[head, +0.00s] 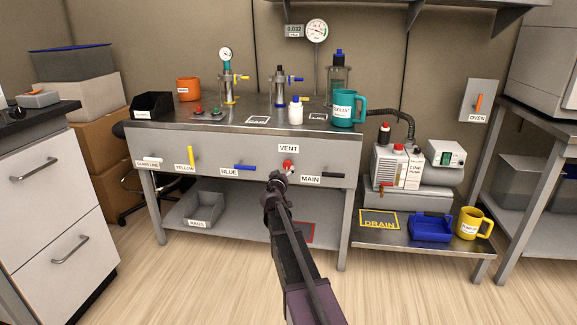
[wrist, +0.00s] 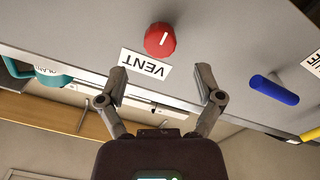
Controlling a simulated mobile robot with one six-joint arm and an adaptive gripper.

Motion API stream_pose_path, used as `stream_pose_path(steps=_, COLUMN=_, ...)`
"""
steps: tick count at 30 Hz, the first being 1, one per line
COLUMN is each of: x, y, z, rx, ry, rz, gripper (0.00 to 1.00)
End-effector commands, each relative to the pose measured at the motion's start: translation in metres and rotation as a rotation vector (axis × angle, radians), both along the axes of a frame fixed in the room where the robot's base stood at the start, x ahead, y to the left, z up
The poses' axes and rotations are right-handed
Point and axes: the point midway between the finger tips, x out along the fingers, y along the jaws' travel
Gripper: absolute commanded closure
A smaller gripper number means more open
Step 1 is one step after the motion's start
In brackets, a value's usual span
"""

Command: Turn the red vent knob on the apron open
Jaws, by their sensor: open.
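The red vent knob (head: 288,166) sits on the apron of the steel bench, under the VENT label (head: 288,148). In the wrist view, which shows the scene upside down, the red knob (wrist: 160,40) has a white pointer line running roughly along the picture's vertical. The VENT label (wrist: 146,66) lies between the knob and my gripper there. My gripper (wrist: 165,88) is open and empty, its two fingers apart and pointing toward the apron, short of the knob. In the head view my gripper (head: 275,182) is just below and left of the knob, and its fingers are hard to make out.
A blue handle (head: 245,167) is left of the knob and a black MAIN handle (head: 335,175) is right. A yellow handle (head: 191,156) stands farther left. A teal mug (head: 346,108) and a white bottle (head: 296,112) stand on the bench above.

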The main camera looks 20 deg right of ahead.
Motion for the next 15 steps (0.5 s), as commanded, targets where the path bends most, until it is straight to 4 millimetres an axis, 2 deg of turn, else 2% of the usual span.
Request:
stream_pose_path(steps=1, x=0.010, y=-0.006, z=0.000, rx=0.000, ry=0.000, rz=-0.001, gripper=0.15)
stream_pose_path(steps=6, x=0.030, y=-0.021, z=0.000, rx=0.000, ry=0.000, rz=0.000, gripper=0.15)
stream_pose_path(steps=15, x=0.050, y=-0.035, z=0.000, rx=0.000, ry=0.000, rz=0.000, gripper=0.15)
